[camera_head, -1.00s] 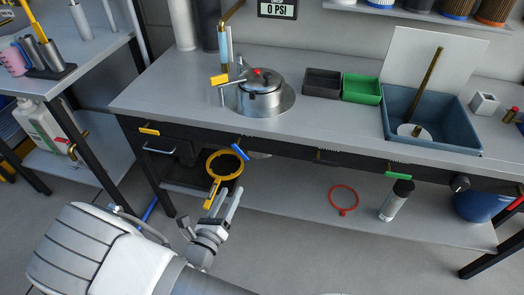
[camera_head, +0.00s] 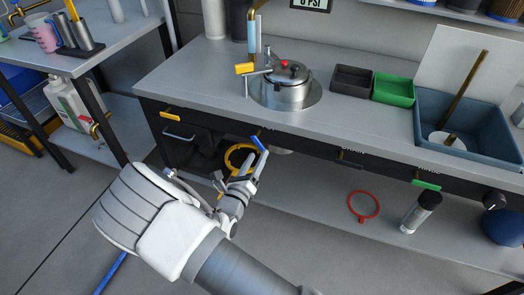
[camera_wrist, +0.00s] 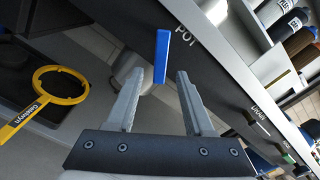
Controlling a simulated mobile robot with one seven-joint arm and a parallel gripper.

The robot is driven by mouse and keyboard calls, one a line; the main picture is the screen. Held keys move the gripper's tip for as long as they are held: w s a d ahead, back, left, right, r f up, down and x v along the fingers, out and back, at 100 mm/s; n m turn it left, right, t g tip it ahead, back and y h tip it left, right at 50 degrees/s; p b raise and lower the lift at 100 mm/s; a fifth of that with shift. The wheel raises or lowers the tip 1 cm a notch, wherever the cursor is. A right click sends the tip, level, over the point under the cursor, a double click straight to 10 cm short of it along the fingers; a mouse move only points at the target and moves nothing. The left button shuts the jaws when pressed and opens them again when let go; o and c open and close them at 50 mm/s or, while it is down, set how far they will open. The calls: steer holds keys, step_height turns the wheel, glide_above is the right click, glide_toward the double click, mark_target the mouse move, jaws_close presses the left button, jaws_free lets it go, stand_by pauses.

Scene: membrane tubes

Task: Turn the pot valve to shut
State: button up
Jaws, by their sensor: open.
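The pot valve is a blue bar handle (camera_head: 260,145) on the dark front panel of the bench, below the pot (camera_head: 282,90). In the wrist view the blue handle (camera_wrist: 161,56) stands beside the printed word POT. My gripper (camera_head: 247,170) is open and empty, just in front of and below the handle. In the wrist view my gripper (camera_wrist: 160,76) has one finger on each side of the handle's lower end. I cannot tell whether the handle is within finger depth; no contact shows.
A yellow handle (camera_head: 171,116) and a green handle (camera_head: 425,184) sit on the same panel. A red ring (camera_head: 363,206) and a canister (camera_head: 420,212) are on the lower shelf.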

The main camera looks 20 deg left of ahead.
mark_target(261, 149)
steer(key=w, duration=0.2)
steer(key=w+b, duration=0.1)
steer(key=w, duration=0.2)
steer(key=shift+d, duration=0.2)
jaws_close()
